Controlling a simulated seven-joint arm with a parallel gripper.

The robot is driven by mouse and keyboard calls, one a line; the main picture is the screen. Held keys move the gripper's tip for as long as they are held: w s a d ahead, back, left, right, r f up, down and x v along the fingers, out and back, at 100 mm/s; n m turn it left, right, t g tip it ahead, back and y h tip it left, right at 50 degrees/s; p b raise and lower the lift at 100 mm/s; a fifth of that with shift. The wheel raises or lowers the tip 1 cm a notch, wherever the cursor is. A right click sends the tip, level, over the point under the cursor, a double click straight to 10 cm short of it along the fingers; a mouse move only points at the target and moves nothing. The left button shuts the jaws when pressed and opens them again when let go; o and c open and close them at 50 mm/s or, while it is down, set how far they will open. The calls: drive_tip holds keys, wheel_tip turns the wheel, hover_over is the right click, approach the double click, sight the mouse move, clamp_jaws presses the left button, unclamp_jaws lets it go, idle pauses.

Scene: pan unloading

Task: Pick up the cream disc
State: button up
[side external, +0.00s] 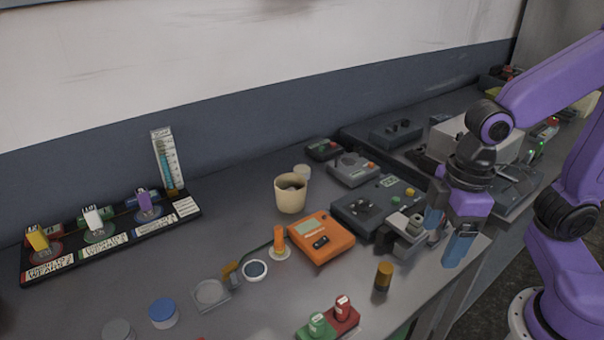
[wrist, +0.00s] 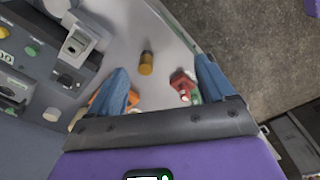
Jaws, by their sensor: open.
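A small pale cream disc (side external: 302,171) lies on the bench just behind the cream cup (side external: 290,194), which hides part of its front. A pale round thing at the left of the wrist view (wrist: 52,114) looks like the same disc. My gripper (side external: 447,230) has blue fingers spread apart with nothing between them. It is above the bench's right part, well to the right of the disc. In the wrist view my gripper (wrist: 168,75) frames bare bench and an amber-brown cylinder (wrist: 146,63) beyond the fingertips.
A red and green box (side external: 328,318) is at the front edge. A labelled rack (side external: 110,235) stands left. Bench left of the cup is clear.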

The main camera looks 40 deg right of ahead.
drive_tip(key=w+a+r+m, duration=0.2)
drive_tip(key=w+a, duration=0.2)
drive_tip(key=w, duration=0.6)
drive_tip(key=m+t, duration=0.4)
drive_tip(key=m, duration=0.4)
hover_over(303, 169)
drive_tip(key=s, duration=0.2)
wheel_tip(303, 169, down, 12)
drive_tip(key=shift+w+r, duration=0.15)
drive_tip(key=shift+s+x, duration=0.15)
drive_tip(key=shift+x, duration=1.2)
drive_tip(key=shift+s+x, duration=0.15)
drive_tip(key=shift+x, duration=1.15)
drive_tip(key=shift+d, duration=0.2)
drive_tip(key=c, duration=1.2)
